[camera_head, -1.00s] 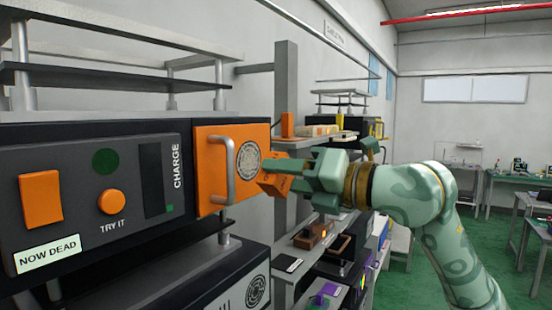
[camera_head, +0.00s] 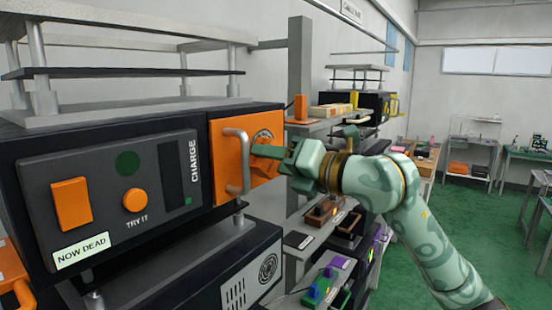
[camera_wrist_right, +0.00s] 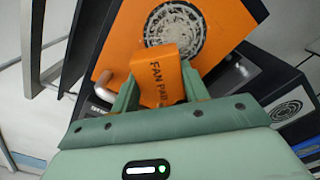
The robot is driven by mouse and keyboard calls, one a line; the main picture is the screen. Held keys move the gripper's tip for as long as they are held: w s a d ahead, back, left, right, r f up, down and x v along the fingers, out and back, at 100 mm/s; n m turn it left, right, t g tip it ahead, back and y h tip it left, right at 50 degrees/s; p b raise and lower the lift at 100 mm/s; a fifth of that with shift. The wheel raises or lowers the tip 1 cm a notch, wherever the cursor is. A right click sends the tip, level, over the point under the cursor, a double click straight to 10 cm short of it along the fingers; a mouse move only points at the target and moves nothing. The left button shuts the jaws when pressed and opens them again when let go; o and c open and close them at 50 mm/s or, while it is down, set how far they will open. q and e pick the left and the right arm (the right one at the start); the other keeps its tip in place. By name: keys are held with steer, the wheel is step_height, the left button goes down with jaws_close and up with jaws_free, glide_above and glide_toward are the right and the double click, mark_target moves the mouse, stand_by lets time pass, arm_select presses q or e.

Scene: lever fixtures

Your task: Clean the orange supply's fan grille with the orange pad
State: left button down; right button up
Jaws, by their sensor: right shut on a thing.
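The orange supply's panel (camera_head: 222,135) has a grey bar handle (camera_head: 240,165) on its left part. Its round fan grille (camera_head: 264,134) is mostly hidden behind my right gripper (camera_head: 268,158) in the head view. In the right wrist view the grille (camera_wrist_right: 188,25) shows pale, patchy grey dust on the orange panel (camera_wrist_right: 128,45). My right gripper (camera_wrist_right: 160,88) is shut on the orange pad (camera_wrist_right: 158,70), lettered "FAN PAD". The pad's far end overlaps the grille's lower edge in that view; I cannot tell whether they touch. My left gripper is not in view.
A dark control box (camera_head: 110,190) with a "NOW DEAD" label stands left of the panel. A black unit with a vent (camera_head: 268,268) sits below. Shelves (camera_head: 300,236) with small devices stand behind my right arm. Green floor (camera_head: 480,225) is open at right.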

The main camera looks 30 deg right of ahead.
steer(key=shift+p+x, duration=0.4)
steer(key=shift+x, duration=0.5)
stand_by(0.3)
